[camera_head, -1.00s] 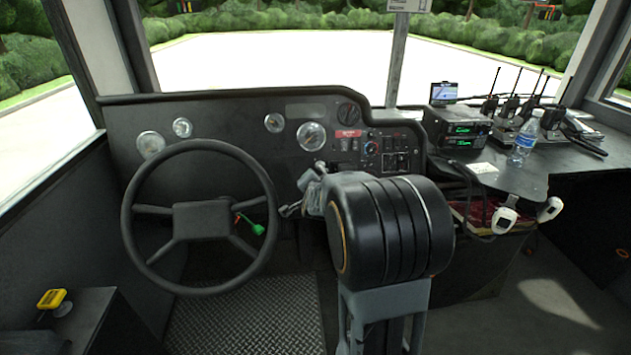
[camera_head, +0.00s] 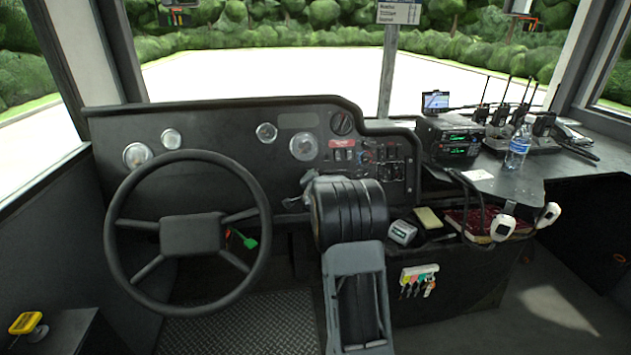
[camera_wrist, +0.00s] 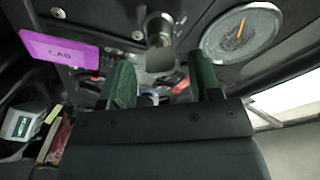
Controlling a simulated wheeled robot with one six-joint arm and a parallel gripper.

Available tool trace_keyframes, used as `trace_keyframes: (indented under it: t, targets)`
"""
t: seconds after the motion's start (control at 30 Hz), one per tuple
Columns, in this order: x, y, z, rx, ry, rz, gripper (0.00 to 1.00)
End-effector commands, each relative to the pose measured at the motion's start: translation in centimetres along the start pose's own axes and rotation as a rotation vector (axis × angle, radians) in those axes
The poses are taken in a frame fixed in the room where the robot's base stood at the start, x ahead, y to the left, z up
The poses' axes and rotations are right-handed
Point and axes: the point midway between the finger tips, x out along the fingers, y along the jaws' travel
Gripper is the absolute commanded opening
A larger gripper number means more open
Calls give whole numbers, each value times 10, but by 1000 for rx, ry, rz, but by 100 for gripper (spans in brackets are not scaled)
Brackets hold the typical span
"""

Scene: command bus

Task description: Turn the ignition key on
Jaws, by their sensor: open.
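In the wrist view, a grey metal piece with a blunt end (camera_wrist: 159,32) stands out from the dark panel, between a purple CAB label (camera_wrist: 60,50) and a round gauge. It may be the ignition key or its switch; I cannot tell. My gripper (camera_wrist: 160,82) is open, its two green fingers apart with nothing held between them. The metal piece shows beyond the fingertips, near the gap. In the head view my gripper (camera_head: 294,202) is by the dash, right of the steering wheel (camera_head: 191,236), and my arm hides the panel behind it.
A green tag or lever (camera_head: 247,242) shows through the steering wheel. Small keys hang on a white rack (camera_head: 418,274) on the console side. A grey box (camera_head: 403,232), radios (camera_head: 452,137) and a water bottle (camera_head: 518,146) are at the right. A yellow knob (camera_head: 25,323) is at lower left.

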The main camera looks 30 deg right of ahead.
Motion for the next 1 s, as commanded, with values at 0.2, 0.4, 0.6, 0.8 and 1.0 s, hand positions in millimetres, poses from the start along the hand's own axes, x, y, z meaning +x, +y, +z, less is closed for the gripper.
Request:
trace_keyframes:
  t: [0.2, 0.4, 0.6, 0.8, 1.0]
  targets:
    - [22, 0, 1, 0, -1, 1, 57]
    - [29, 0, 0, 0, -1, 0, 57]
    - [29, 0, 0, 0, -1, 0, 57]
    - [29, 0, 0, 0, -1, 0, 45]
    - [29, 0, 0, 0, -1, 0, 26]
